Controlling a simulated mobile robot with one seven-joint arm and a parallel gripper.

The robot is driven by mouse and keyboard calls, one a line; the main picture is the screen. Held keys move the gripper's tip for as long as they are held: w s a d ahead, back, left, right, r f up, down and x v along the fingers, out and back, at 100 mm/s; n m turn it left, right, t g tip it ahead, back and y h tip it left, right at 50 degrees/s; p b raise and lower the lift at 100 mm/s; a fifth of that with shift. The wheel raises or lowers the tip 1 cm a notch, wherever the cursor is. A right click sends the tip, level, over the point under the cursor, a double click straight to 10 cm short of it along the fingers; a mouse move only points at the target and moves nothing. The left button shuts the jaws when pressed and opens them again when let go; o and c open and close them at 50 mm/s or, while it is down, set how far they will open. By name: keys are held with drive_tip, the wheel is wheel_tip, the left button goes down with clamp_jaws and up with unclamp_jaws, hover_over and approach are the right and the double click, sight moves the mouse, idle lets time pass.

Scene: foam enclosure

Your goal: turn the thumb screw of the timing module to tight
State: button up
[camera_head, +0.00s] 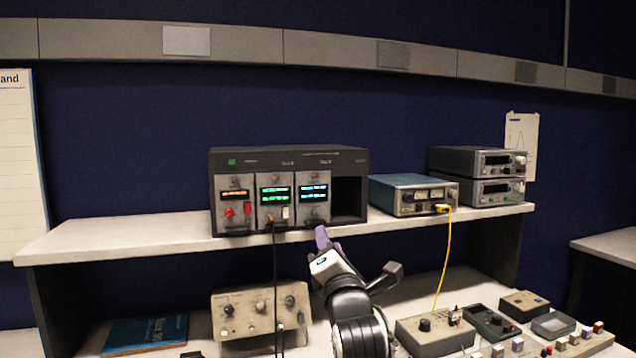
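A dark instrument rack (290,158) stands on the shelf with three plug-in modules and one empty bay at its right. The left module (235,206) has an orange display, the middle module (274,203) a green one and the right module (314,200) a blue one. Their labels are too small to read, so I cannot tell which is the timing module. Small knobs show at the module tops; the thumb screw's state is not clear. My gripper (322,240) is below and in front of the right module, seemingly apart from it. Its fingers are too small to judge.
A black cable (275,270) hangs from the middle module, left of my gripper. A blue-grey instrument (412,188) with a yellow cable (447,255) and two stacked instruments (477,162) stand right. Boxes, including a beige knob box (258,310), crowd the bench below the shelf (130,236).

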sight(316, 178)
drive_tip(key=w+r+n+p, duration=0.2)
drive_tip(key=w+r+n, duration=0.1)
drive_tip(key=w+a+r+n+p, duration=0.1)
drive_tip(key=w+r+n+p, duration=0.1)
drive_tip(key=w+r, duration=0.1)
drive_tip(key=w+a+r+n+y+p, duration=0.1)
drive_tip(key=w+r+n+p, duration=0.1)
drive_tip(key=w, duration=0.3)
drive_tip(key=shift+r+n+t, duration=0.3)
drive_tip(key=shift+r+n, duration=0.5)
drive_tip(key=shift+r, duration=0.1)
drive_tip(key=shift+w+a, duration=0.1)
drive_tip(key=shift+w, duration=0.55)
drive_tip(key=shift+c, duration=0.5)
clamp_jaws()
drive_tip(key=shift+a+m+h, duration=0.1)
drive_tip(key=shift+m+h, duration=0.2)
drive_tip(key=shift+m, duration=0.2)
